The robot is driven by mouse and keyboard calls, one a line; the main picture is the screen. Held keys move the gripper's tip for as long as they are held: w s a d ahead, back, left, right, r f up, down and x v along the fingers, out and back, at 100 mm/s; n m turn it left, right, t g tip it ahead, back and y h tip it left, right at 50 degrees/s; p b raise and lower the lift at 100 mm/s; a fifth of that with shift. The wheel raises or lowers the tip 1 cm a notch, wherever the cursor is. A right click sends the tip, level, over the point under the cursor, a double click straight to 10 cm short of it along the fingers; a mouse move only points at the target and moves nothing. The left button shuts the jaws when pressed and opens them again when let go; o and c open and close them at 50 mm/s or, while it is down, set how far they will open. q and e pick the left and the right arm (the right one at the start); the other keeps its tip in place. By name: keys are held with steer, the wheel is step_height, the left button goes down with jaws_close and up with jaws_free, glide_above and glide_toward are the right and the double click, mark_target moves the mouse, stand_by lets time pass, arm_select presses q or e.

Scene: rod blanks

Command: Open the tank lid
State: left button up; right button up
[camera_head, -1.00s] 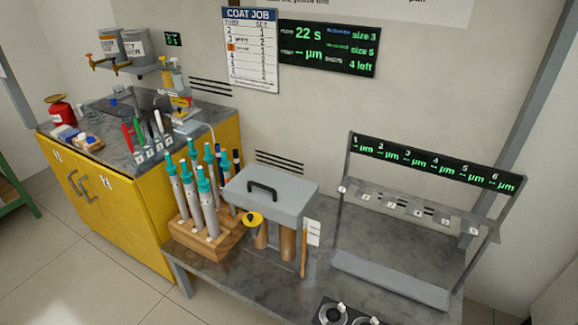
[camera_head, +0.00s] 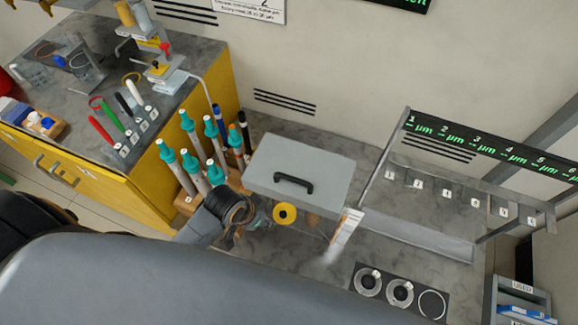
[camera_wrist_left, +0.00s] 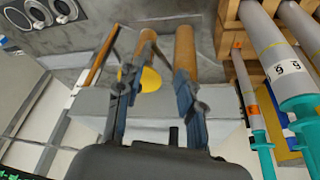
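A yellow disc (camera_head: 285,213) is at the tank's front, below the lid edge. My left gripper (camera_head: 250,222) is in front of the tank, just left of the yellow disc. In the left wrist view, its two fingers (camera_wrist_left: 152,85) stand apart with nothing held, and the yellow disc (camera_wrist_left: 150,79) shows beyond them. The lid (camera_wrist_left: 160,105) also shows there, partly hidden by the gripper. My right gripper is out of view.
Syringe-like tubes with teal caps (camera_head: 190,160) stand in a wooden rack close left of the tank. A gauge stand (camera_head: 430,240) is to the right, and a black panel with round dials (camera_head: 399,291) is at front right. My own arm covers the bottom foreground.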

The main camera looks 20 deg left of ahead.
arm_select(q)
steer(key=w+d+r+m+h+p, duration=0.15)
steer(key=w+r+m, duration=0.25)
steer(key=r, duration=0.5)
steer(key=m+g+h, duration=0.1)
steer(key=m, duration=0.7)
glide_toward(293, 179)
step_height(293, 179, up, 3)
steer(key=shift+a+r+m+p, duration=0.5)
steer(key=shift+a+r+m, duration=0.1)
steer(key=shift+a+r, duration=0.3)
steer(key=shift+g, duration=0.4)
steer(key=p+x, duration=0.2)
steer(key=x, duration=1.1)
steer(key=shift+a, duration=0.1)
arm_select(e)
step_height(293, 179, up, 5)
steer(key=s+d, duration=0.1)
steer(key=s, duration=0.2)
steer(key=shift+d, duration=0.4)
arm_select(q)
jaws_close()
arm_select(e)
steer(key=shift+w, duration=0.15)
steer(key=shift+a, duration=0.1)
